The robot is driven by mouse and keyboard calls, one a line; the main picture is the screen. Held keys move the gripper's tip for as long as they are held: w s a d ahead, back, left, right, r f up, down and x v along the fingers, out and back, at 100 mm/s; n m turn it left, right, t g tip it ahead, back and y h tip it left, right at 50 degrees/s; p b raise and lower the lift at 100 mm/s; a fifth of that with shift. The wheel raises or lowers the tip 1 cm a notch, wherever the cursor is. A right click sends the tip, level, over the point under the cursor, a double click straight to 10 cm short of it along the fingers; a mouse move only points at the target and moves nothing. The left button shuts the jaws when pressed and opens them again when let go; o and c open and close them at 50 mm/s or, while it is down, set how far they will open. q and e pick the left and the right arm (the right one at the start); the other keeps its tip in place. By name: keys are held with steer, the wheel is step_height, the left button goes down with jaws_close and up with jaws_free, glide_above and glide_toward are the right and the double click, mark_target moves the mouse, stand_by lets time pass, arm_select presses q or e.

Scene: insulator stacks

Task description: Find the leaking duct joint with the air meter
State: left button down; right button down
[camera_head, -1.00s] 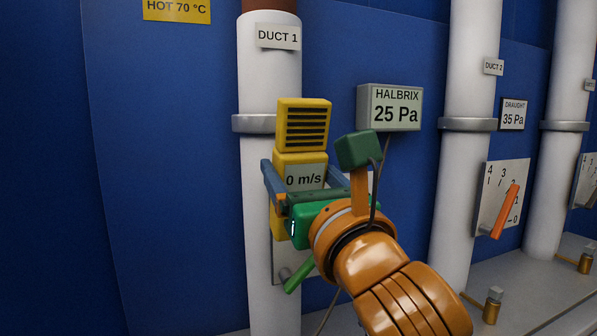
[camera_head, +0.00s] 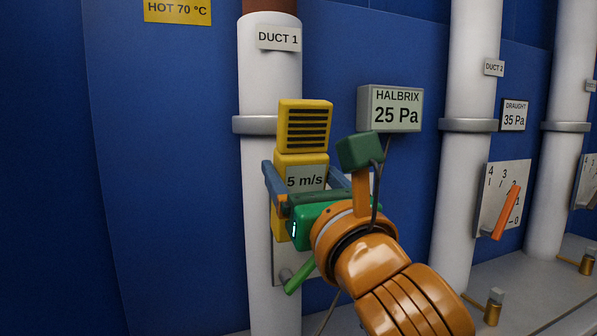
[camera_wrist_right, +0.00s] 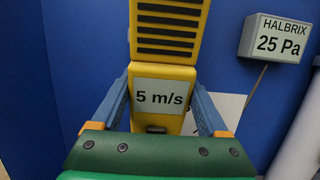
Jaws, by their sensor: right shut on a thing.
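My right gripper (camera_head: 306,184) is shut on the yellow air meter (camera_head: 303,126), with its blue fingers on either side of the meter body. The meter is upright, with a black slotted grille on top, and its display reads 5 m/s. In the right wrist view the meter (camera_wrist_right: 164,72) sits between the fingers (camera_wrist_right: 158,112). My left gripper is out of view.
A grey Halbrix gauge (camera_head: 390,108) reads 25 Pa. Duct 2 (camera_head: 470,60) has its own joint ring (camera_head: 468,124), a draught sign (camera_head: 513,115) reading 35 Pa and an orange lever (camera_head: 506,210) on a scale plate. Brass fittings stand on the grey ledge (camera_head: 440,300).

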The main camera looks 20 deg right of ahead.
mark_target(303, 159)
stand_by(0.3)
steer(key=s, duration=0.4)
steer(key=s+r, duration=0.1)
steer(key=s, duration=0.1)
steer(key=shift+s+a+r+p, duration=0.1)
steer(key=shift+s+p, duration=0.2)
steer(key=shift+p, duration=0.05)
steer(key=v, duration=0.2)
steer(key=b+v, duration=0.1)
steer(key=shift+s+d, duration=0.25)
steer(key=shift+s, duration=0.1)
